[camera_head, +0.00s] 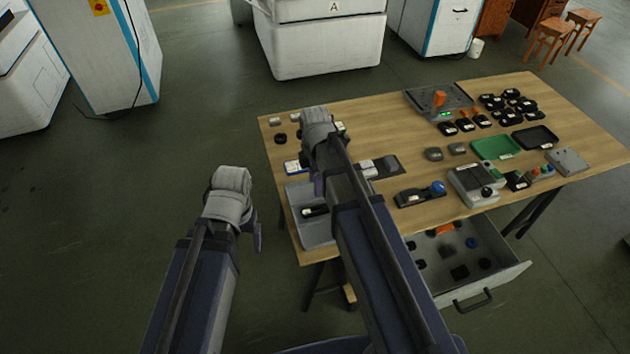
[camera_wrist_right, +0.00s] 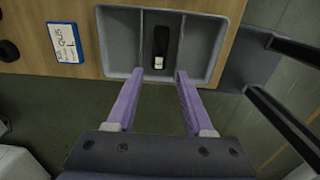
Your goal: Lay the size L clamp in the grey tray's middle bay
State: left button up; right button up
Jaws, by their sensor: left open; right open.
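The grey tray (camera_wrist_right: 104,40) shows in the right wrist view with two dividers and three bays. It stands at the table's front left corner in the head view (camera_head: 318,236). A black clamp with a white label (camera_wrist_right: 160,42) lies lengthwise in the middle bay; the label is too small to read. It also shows in the head view (camera_head: 317,211). My right gripper (camera_wrist_right: 159,73) is open and empty, its purple fingers apart at the tray's near side, with the clamp clear of them. My left gripper (camera_head: 256,234) is left of the table, off its edge.
A blue-edged card (camera_wrist_right: 65,43) with an L on it lies beside the tray. Bins, black parts, a green tray (camera_head: 496,147) and devices cover the table's middle and right. An open drawer (camera_head: 500,276) with loose parts sticks out in front.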

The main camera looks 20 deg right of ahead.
jog(key=s+a+m+h, duration=0.1)
jog(key=s+a+m, duration=0.9)
jog(key=s+m, duration=0.4)
jog(key=shift+s+a+m, duration=0.15)
jog(key=shift+a+m, duration=0.1)
jog(key=shift+m, duration=0.05)
